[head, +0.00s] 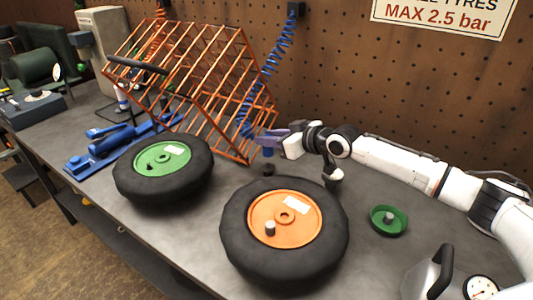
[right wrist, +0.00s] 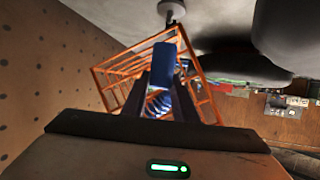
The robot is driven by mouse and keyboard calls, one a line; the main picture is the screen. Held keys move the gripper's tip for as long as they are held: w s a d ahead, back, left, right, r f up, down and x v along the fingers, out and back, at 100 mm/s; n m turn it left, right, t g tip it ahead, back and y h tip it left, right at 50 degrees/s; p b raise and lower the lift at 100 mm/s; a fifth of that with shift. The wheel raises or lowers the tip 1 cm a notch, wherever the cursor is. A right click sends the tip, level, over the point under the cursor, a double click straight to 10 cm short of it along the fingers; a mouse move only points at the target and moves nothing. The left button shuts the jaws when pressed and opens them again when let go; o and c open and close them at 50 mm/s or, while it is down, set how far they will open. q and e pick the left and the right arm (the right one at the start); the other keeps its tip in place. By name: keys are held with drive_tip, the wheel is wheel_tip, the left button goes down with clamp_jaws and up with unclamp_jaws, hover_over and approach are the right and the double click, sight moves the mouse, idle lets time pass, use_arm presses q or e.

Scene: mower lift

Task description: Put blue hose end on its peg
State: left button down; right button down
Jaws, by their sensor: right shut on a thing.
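The blue coiled hose (head: 278,55) hangs from a dark bracket (head: 296,9) on the pegboard and runs down past the orange cage to my right gripper (head: 264,139). In the right wrist view my right gripper (right wrist: 163,88) is shut on the blue hose end (right wrist: 162,64), with blue coils (right wrist: 158,103) showing between its dark fingers. The gripper is above the bench, at the right lower corner of the cage. I cannot tell which part is the hose's peg. My left gripper is not in view.
The orange wire cage (head: 200,70) leans behind a green-hubbed wheel (head: 165,168). An orange-hubbed wheel (head: 285,250) lies in front of my right arm. A blue jack (head: 110,142) is at left; a green dish (head: 389,220) is at right. Bare bench (head: 225,190) shows between the wheels.

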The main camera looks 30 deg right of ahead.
sight(272, 152)
wheel_tip(272, 152, down, 5)
drive_tip(key=b, duration=0.4)
drive_tip(key=shift+w+r, duration=0.1)
drive_tip(key=shift+r, duration=0.1)
drive_tip(key=c, duration=1.4)
unclamp_jaws()
